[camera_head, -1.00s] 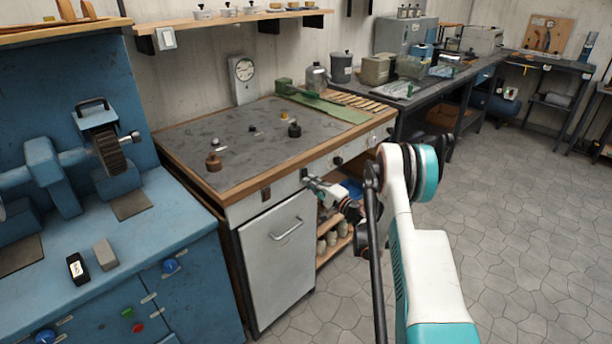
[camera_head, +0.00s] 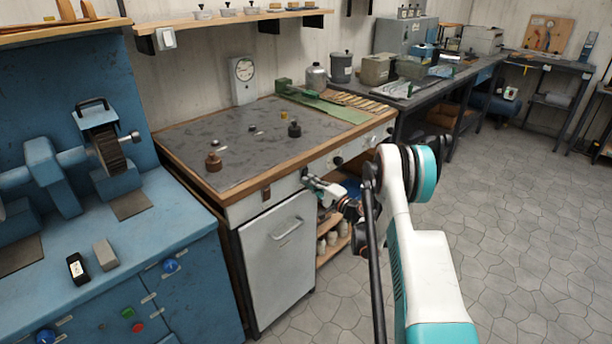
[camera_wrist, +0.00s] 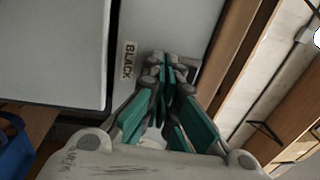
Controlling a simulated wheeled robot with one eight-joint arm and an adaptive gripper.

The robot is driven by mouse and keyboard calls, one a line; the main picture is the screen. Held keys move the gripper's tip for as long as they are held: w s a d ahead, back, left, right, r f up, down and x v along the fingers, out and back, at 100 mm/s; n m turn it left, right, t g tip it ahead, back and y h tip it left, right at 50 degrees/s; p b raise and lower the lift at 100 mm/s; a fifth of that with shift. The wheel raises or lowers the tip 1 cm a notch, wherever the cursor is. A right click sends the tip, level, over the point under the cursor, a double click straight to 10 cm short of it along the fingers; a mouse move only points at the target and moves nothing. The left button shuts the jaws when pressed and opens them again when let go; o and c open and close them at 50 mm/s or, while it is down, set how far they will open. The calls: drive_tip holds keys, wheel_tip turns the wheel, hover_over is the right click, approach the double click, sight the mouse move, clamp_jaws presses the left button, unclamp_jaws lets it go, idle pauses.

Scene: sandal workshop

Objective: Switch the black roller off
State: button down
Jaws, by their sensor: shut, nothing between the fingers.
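My gripper (camera_wrist: 165,68) is shut and empty. In the wrist view its fingertips are at a pale panel, just right of a label (camera_wrist: 128,60) reading "BLACK". The fingers cover the spot beside the label, so a switch there is hidden, and I cannot tell whether they touch anything. In the head view my gripper (camera_head: 307,179) is at the front strip of the wood-edged bench (camera_head: 232,217), above the white cabinet door (camera_head: 278,252). I cannot clearly pick out the black roller itself.
Dark knobs (camera_head: 338,160) sit farther right along the bench front. A blue machine (camera_head: 190,260) with a brown wheel (camera_head: 110,150) and coloured buttons stands at left. Small weights (camera_head: 214,162) lie on the bench top. The tiled floor (camera_head: 530,230) at right is clear.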

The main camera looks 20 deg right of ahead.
drive_tip(key=v, duration=0.8)
drive_tip(key=shift+r, duration=0.4)
